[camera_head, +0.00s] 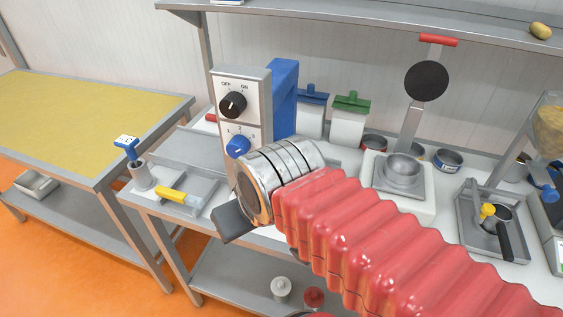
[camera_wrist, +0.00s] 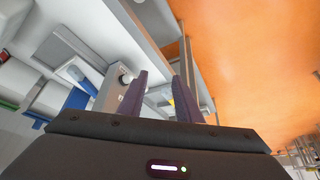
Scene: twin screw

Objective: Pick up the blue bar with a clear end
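A blue T-shaped handle (camera_head: 126,145) stands upright in a pale cylinder (camera_head: 141,176) at the left end of the metal bench; whether its lower end is clear cannot be seen. A yellow bar (camera_head: 172,194) with a clear, pale end (camera_head: 194,201) lies in a shallow tray to its right. I cannot make out a blue bar with a clear end for certain. My gripper shows in the wrist view (camera_wrist: 161,84) with its two dark fingers apart and nothing held.
A control box (camera_head: 241,105) with two knobs and a blue back (camera_head: 285,95) stands behind my wrist. Blue-lidded (camera_head: 311,112) and green-lidded (camera_head: 349,118) containers stand at the back. A yellow-topped table (camera_head: 75,115) is at left.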

